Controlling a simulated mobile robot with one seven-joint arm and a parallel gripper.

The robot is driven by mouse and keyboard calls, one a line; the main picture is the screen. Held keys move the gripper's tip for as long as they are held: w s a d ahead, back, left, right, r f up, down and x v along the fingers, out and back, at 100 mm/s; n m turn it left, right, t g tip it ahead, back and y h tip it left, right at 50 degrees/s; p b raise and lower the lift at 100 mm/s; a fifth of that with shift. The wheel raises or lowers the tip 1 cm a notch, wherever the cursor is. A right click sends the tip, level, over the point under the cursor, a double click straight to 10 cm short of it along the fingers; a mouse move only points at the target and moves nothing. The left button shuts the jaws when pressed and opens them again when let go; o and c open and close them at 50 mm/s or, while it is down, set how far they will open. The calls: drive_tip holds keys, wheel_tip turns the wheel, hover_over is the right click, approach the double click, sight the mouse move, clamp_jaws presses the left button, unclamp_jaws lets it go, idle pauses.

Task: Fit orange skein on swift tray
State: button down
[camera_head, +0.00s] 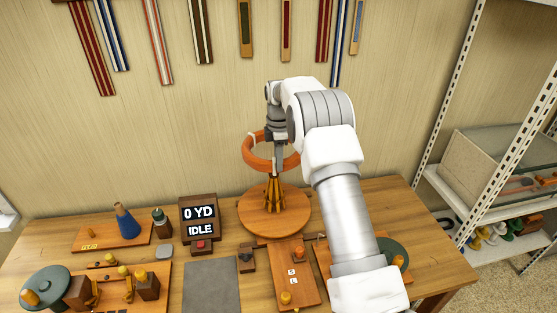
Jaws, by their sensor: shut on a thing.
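The orange skein (260,162) is a ring held in the air by my gripper (280,165). My gripper is shut on the ring's right side and points down. The swift tray (255,218) is a round wooden disc on the table below, with a cluster of upright wooden posts (274,197) at its centre. The skein is above the posts and seems apart from them. Whether it is exactly centred over them I cannot tell. My gripper and arm hide part of the skein's right side.
A display reading "0 YD IDLE" (199,212) stands left of the tray. A blue cone (126,222) and a small bottle stand further left. A wooden board marked S and L (291,273) and a grey mat (211,286) lie in front. A metal shelf (490,205) is at right.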

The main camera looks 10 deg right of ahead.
drive_tip(key=shift+f+b, duration=1.4)
drive_tip(key=shift+f, duration=0.95)
drive_tip(key=shift+f, duration=0.1)
drive_tip(key=shift+f+b, duration=1)
drive_tip(key=shift+f, duration=0.5)
wheel_tip(320, 180, down, 10)
drive_tip(key=b, duration=0.6)
idle(0.3)
drive_tip(key=shift+f, duration=0.15)
idle(0.7)
drive_tip(key=shift+f+b, duration=1.9)
drive_tip(key=shift+f, duration=0.75)
